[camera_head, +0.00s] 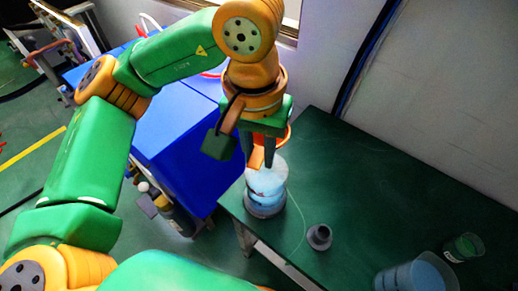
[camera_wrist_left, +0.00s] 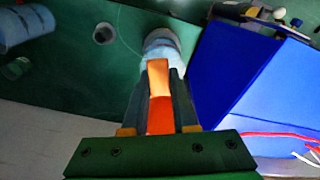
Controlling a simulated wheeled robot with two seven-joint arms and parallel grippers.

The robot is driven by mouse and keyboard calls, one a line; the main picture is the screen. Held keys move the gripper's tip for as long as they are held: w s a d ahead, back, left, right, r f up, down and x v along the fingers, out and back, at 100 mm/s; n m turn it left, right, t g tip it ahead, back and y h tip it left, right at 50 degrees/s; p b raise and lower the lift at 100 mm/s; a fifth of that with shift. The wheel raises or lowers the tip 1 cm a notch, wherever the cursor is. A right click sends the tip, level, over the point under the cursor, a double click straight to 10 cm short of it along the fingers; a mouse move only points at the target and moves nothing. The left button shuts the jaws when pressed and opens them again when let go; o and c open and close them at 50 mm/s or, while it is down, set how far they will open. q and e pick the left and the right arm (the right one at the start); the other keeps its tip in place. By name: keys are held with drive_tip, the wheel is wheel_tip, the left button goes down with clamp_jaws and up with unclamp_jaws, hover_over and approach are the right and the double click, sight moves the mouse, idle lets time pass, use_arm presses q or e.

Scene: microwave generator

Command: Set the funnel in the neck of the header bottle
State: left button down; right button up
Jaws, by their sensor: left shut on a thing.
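The header bottle (camera_head: 266,195) is clear, with blue contents and a dark base. It stands upright near the left corner of the green table, and in the left wrist view (camera_wrist_left: 163,44) it shows just beyond my fingertips. My left gripper (camera_head: 259,160) is over the bottle's top, shut on the orange funnel (camera_head: 256,159). In the left wrist view, part of the funnel (camera_wrist_left: 159,100) shows between the two dark fingers. The fingers hide much of the funnel and the bottle's neck. I cannot tell whether the funnel touches the neck. My right gripper is not in view.
A small dark grey round part (camera_head: 319,237) stands to the right of the bottle. A blue cabinet (camera_head: 190,135) stands left of the table. The table's back middle is clear.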

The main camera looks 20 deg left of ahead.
use_arm(q)
drive_tip(key=shift+f+b, duration=1.65)
drive_tip(key=shift+f, duration=0.2)
drive_tip(key=c, duration=0.6)
unclamp_jaws()
drive_tip(key=shift+r, duration=0.1)
drive_tip(key=r, duration=0.2)
drive_tip(key=r+p, duration=0.1)
drive_tip(key=r, duration=0.4)
drive_tip(key=shift+s+p, duration=0.25)
drive_tip(key=shift+p, duration=0.15)
